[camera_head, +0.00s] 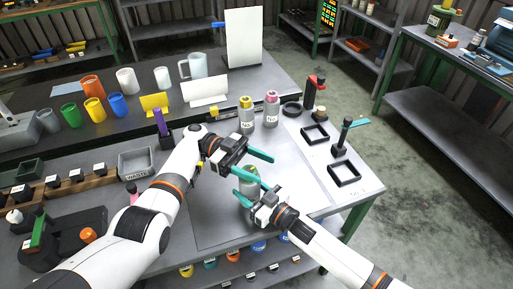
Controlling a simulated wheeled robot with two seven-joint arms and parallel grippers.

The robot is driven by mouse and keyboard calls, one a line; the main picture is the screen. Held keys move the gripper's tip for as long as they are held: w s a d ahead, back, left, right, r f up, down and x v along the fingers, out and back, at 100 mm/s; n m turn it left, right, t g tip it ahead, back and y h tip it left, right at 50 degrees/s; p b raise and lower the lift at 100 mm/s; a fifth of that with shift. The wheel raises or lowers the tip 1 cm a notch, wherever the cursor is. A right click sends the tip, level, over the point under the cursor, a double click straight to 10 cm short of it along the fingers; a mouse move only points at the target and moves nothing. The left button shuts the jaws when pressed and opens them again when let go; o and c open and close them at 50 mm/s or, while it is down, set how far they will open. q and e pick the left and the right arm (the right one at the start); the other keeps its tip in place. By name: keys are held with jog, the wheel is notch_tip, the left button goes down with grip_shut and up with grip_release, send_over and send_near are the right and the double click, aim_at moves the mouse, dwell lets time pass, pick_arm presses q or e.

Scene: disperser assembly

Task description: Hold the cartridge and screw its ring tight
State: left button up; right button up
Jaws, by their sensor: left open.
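A grey cartridge (248,187) with a greenish top stands on the light mat, partly hidden by my grippers. Its ring cannot be made out clearly. My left gripper (264,166) is above the cartridge, its teal fingers spread wide apart, with nothing visibly held between them. My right gripper (258,192) is low beside the cartridge, on its near side. Its teal fingers are near the cartridge body, but I cannot tell whether they touch it.
Behind the grippers stand a yellow-capped bottle (247,117) and a pink-capped bottle (271,110). Black square frames (344,173) and a dark upright tool (343,134) are on the right. A grey bin (136,162) and several coloured cups stand left. The mat's right part is clear.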

aim_at(255, 168)
pick_arm(q)
notch_tip(255, 168, up, 7)
jog(key=shift+f, duration=0.15)
dwell(0.4)
jog(key=f+n+t, duration=0.1)
jog(key=f+t, duration=0.1)
jog(key=f+n+t+h, duration=0.1)
jog(key=n+t, duration=0.1)
jog(key=a+f+n+t+h, duration=0.1)
jog(key=f, duration=0.1)
jog(key=shift+w+f+t, duration=0.3)
jog(key=shift+w+t, duration=0.05)
jog(key=shift+t, duration=0.05)
jog(key=f+n+t, duration=0.1)
jog(key=t, duration=0.1)
jog(key=a+f+n+t, duration=0.2)
jog(key=n+t, duration=0.1)
jog(key=shift+s+a+f+t, duration=0.1)
jog(key=shift+s+f+t, duration=0.05)
jog(key=shift+f+t, duration=0.15)
jog(key=s+a+f+n+t+y, duration=0.25)
jog(key=s+a+n+t, duration=0.35)
jog(key=t, duration=0.4)
jog(key=shift+y, duration=0.45)
jog(key=x, duration=1.1)
jog(key=shift+w+d+r, duration=0.2)
jog(key=shift+w+r, duration=0.1)
jog(key=shift+w, duration=0.1)
jog(key=shift+c, duration=0.4)
jog(key=c, duration=0.9)
